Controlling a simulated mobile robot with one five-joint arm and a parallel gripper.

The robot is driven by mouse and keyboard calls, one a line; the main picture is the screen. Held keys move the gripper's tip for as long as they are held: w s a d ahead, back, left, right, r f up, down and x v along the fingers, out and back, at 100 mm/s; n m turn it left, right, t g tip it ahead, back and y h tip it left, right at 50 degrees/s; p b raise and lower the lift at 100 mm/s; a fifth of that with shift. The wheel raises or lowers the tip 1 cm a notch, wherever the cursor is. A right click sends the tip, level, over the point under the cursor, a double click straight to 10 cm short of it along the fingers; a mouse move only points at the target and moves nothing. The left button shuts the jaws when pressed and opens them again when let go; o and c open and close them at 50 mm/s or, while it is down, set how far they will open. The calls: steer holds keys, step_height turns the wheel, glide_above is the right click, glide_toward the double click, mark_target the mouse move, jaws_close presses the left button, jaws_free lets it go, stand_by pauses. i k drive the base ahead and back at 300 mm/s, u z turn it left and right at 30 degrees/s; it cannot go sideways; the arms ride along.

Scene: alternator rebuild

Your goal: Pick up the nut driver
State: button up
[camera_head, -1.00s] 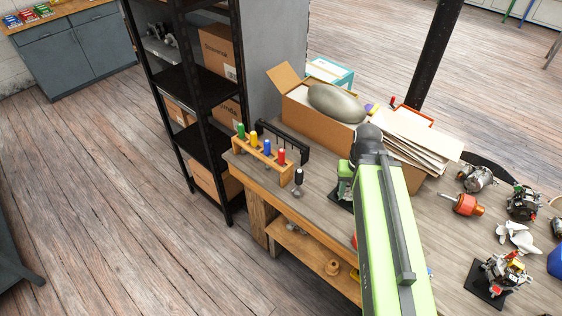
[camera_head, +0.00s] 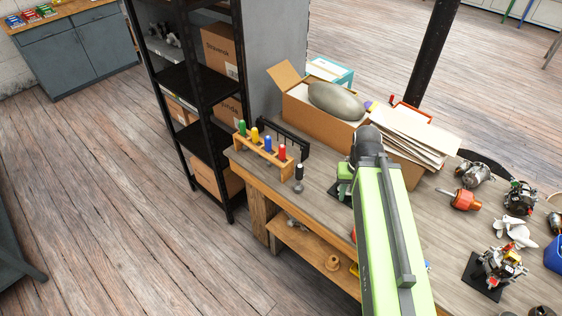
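Several tools with coloured handles stand upright in a wooden rack (camera_head: 262,155) on the workbench (camera_head: 322,178). Their handles are green (camera_head: 242,128), yellow (camera_head: 255,135), blue (camera_head: 267,143) and red (camera_head: 282,152). A separate black-handled tool (camera_head: 299,172) stands upright just right of the rack, near the bench's front edge. I cannot tell from this view which of these is the nut driver. My green arm crosses the right part of the view over the bench, its black joint beside the cardboard box.
An open cardboard box (camera_head: 305,115) with a grey rounded object and papers stands behind the tools. A black frame (camera_head: 283,140) stands behind the rack. Alternator parts (camera_head: 466,199) lie right of my arm. A black shelf (camera_head: 190,80) stands left; the floor there is clear.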

mark_target(282, 149)
steer(key=k, duration=1.2)
steer(key=u, duration=0.35)
steer(key=i, duration=1.2)
steer(key=u, duration=1)
steer(key=i, duration=0.9)
steer(key=u, duration=0.45)
